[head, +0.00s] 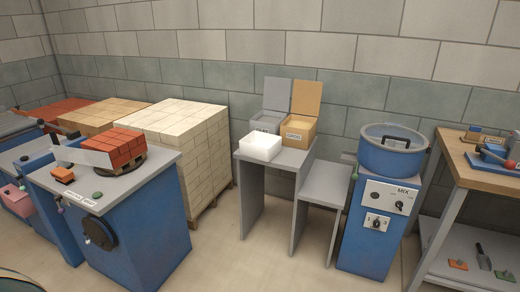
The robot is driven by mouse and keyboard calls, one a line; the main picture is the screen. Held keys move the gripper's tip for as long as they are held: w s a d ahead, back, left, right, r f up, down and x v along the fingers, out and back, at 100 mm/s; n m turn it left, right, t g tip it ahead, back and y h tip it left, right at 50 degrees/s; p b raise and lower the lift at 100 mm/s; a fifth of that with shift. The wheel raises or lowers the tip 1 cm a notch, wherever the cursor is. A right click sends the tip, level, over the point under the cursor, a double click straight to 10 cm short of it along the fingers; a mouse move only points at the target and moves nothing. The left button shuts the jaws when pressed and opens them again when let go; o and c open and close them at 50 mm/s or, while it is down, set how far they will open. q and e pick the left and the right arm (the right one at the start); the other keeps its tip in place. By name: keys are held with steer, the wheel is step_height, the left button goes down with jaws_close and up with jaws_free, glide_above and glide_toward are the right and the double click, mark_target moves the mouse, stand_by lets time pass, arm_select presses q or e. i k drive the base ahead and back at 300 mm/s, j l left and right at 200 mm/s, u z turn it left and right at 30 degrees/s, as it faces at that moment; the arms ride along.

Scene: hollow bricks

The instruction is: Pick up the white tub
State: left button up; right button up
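The white tub (261,146) stands upright on the front left of a small grey table (286,162) against the wall. Its open top faces up, and it looks empty inside. A grey box with a raised lid (268,121) stands behind it. A tan box with a raised lid (299,129) stands behind it to the right. Nothing is on top of the tub. Neither of my grippers shows in the head view.
A lower grey shelf (327,184) and a blue mixer (383,205) stand right of the table. A pallet of cream bricks (178,130) and a blue machine (128,215) stand to the left. The floor before the table (255,262) is clear. A workbench (474,165) is at far right.

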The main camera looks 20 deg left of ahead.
mark_target(262, 146)
steer(key=i+u, duration=0.35)
steer(key=i, duration=1.15)
